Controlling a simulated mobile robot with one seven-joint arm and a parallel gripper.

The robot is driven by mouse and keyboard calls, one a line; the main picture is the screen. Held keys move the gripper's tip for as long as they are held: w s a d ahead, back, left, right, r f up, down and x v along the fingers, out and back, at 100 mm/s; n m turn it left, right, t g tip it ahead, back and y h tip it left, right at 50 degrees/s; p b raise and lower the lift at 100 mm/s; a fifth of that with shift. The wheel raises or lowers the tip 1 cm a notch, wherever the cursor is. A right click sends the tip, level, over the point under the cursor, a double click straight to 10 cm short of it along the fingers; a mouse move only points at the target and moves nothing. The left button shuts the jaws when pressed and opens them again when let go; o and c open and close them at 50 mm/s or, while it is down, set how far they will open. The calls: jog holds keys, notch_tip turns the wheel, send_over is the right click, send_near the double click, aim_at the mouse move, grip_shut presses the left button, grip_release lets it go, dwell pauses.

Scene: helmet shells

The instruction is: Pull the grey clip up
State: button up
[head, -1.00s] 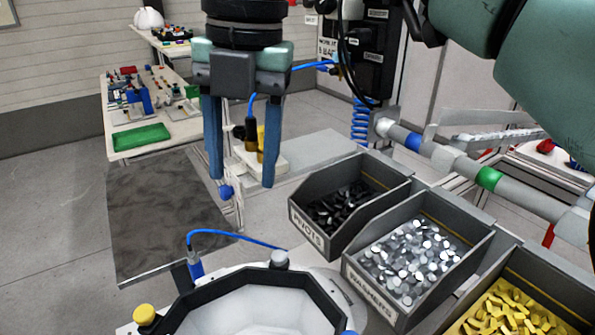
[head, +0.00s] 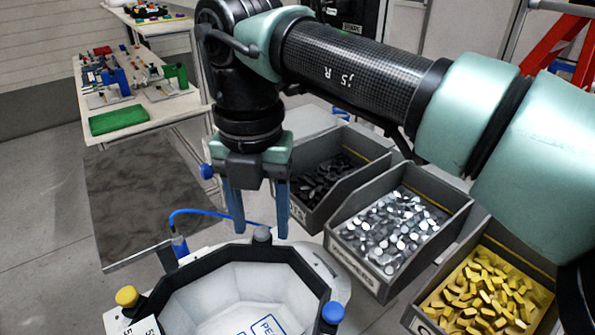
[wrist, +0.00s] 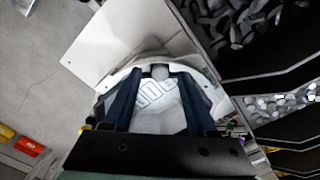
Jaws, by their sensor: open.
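The grey clip (head: 262,234) is a small rounded knob on the far rim of the black-edged octagonal frame (head: 205,255), which surrounds a white shell (head: 240,290). My gripper (head: 260,229) points down with its two blue fingers open. In the head view the fingertips are at the clip's height, one on each side of it. In the wrist view the grey clip (wrist: 160,72) shows between the fingertips (wrist: 160,75). I cannot tell whether either finger touches it. A yellow clip (head: 127,297) and a blue clip (head: 333,312) sit elsewhere on the frame.
Bins of black pivots (head: 325,180), silver magnets (head: 395,222) and yellow pieces (head: 475,290) stand to the right, close to my arm. A blue cable (head: 205,211) curves behind the frame.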

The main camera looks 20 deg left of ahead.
jog(key=shift+f, duration=0.15)
grip_shut()
dwell(1.4)
